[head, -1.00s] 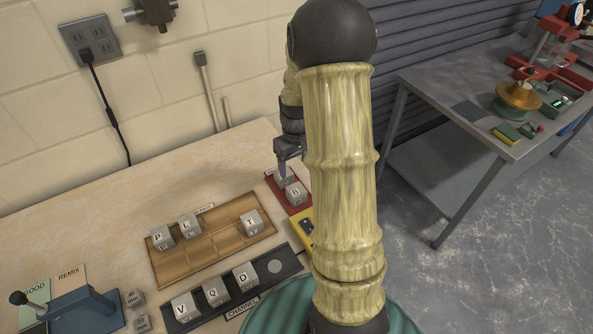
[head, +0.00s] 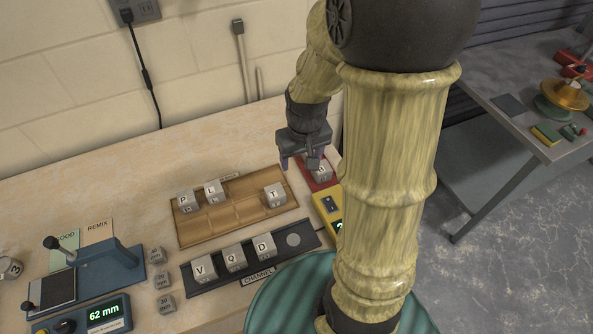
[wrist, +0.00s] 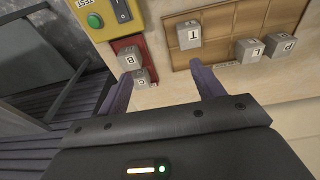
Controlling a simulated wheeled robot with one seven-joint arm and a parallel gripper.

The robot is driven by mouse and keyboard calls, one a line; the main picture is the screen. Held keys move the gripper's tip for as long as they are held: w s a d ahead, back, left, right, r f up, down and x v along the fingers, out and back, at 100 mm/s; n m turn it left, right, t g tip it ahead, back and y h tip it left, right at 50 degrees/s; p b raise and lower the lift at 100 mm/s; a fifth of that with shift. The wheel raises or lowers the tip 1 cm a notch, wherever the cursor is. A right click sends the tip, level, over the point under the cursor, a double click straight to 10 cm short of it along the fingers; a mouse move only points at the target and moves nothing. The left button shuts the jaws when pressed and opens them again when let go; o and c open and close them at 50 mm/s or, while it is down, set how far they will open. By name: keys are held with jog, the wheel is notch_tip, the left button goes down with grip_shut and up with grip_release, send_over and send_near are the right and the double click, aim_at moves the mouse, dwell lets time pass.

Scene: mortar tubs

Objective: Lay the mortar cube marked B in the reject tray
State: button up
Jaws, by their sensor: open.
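The mortar cube marked B (head: 321,170) rests in the red tray (head: 313,185), partly hidden by my arm and gripper in the head view.
A wooden tray (head: 232,214) holds cubes P, L and T. A dark channel rack (head: 285,249) holds V, Q and D and has an empty round spot. A yellow tester (head: 328,208) adjoins the red tray. A blue lever device (head: 115,270) stands at left.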

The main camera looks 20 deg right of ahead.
jog(key=s+a+r+t, duration=0.1)
jog(key=s+a, duration=0.3)
jog(key=s, duration=0.1)
jog(key=shift+s+r, duration=0.25)
